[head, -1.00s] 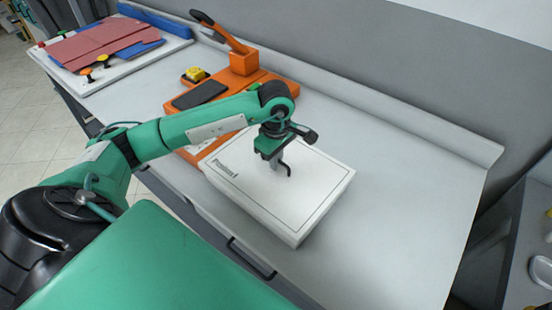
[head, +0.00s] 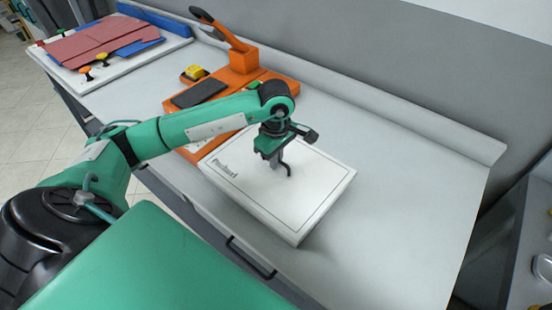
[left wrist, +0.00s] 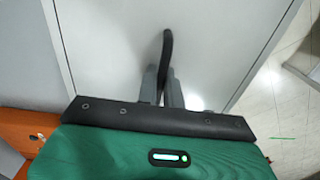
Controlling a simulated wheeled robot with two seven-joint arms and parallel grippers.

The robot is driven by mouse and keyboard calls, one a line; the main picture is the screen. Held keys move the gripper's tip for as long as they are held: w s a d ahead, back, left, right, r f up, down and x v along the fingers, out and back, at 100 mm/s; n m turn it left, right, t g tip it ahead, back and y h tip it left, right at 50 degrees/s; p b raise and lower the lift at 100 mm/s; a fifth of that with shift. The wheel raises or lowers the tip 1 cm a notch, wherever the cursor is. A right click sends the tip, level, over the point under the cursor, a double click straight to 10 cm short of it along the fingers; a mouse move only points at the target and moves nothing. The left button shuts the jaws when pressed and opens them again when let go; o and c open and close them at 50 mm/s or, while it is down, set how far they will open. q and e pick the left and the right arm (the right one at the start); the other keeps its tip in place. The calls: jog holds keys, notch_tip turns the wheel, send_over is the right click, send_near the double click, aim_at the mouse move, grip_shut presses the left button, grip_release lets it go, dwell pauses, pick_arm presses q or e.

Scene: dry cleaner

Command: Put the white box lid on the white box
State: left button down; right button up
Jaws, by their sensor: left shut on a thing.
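The white box lid (head: 310,185) is a flat white panel with a thin dark border line and printed lettering near its left corner. It lies over the white box (head: 262,222), whose long front side shows below it. I cannot tell whether the lid is fully seated. My left gripper (head: 282,166) points down at the middle of the lid, shut on its dark curved handle. In the left wrist view the handle (left wrist: 167,45) stands between the fingers (left wrist: 163,85), with the white lid behind it. The inside of the box is hidden. My right gripper is not in view.
The box stands on a long grey-white counter (head: 400,190). An orange device with a lever (head: 243,62) stands just behind and left of it. A white board with red and blue pieces (head: 95,45) lies at the far left. The counter right of the box is clear.

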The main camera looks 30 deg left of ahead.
pick_arm(q)
jog(key=c, duration=1.5)
grip_release()
jog(key=shift+r, duration=0.1)
